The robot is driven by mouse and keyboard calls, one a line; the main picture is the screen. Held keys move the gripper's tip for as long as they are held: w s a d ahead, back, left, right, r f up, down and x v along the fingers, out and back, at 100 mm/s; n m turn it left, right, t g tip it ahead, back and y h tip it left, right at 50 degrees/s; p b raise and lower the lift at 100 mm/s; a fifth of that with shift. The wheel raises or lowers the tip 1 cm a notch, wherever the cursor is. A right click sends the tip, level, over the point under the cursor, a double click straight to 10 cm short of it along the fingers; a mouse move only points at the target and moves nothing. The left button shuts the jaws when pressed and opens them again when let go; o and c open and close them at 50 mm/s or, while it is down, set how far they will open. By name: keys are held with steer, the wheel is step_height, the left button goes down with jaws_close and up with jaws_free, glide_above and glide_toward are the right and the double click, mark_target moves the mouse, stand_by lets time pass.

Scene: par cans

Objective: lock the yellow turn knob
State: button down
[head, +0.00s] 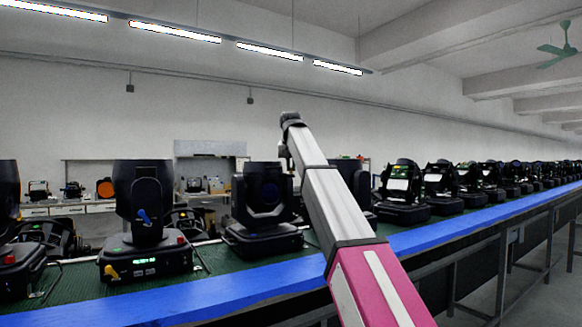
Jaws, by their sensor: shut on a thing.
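A yellow turn knob (112,271) shows on the front left of the base of a black stage light (145,215) at the left of the head view. It is too small to tell which way it is turned. A blue knob (143,217) is on the same light's head, and a red knob (181,239) is on its base. My arm rises from the bottom right to a bend above another black light (264,208). My gripper and its fingertips are hidden behind the arm, so its hold on anything does not show.
Several black lights stand in a row on a green bench top (75,293) with a blue front edge (190,300). Another light (18,235) is at the far left. Shelves and a white wall are behind. A ceiling fan (558,52) hangs at the upper right.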

steer(key=n, duration=0.1)
steer(key=n+y, duration=0.1)
steer(key=n, duration=0.2)
steer(key=shift+d+n+y, duration=0.3)
steer(key=shift+y, duration=0.1)
steer(key=n, duration=0.1)
steer(key=n+y, duration=0.1)
steer(key=n, duration=0.1)
steer(key=n+g, duration=0.1)
steer(key=shift+w+d+y, duration=0.2)
steer(key=shift+w+y, duration=0.05)
steer(key=shift+y, duration=0.05)
steer(key=n, duration=0.1)
steer(key=n+g, duration=0.1)
steer(key=n, duration=0.3)
steer(key=shift+w+d+g+y, duration=0.15)
steer(key=shift+w+g+y, duration=0.1)
steer(key=shift+g+y, duration=0.15)
steer(key=shift+w+n+g, duration=0.2)
steer(key=shift+n+g, duration=0.5)
steer(key=shift+n, duration=1.2)
steer(key=c, duration=1.2)
jaws_free()
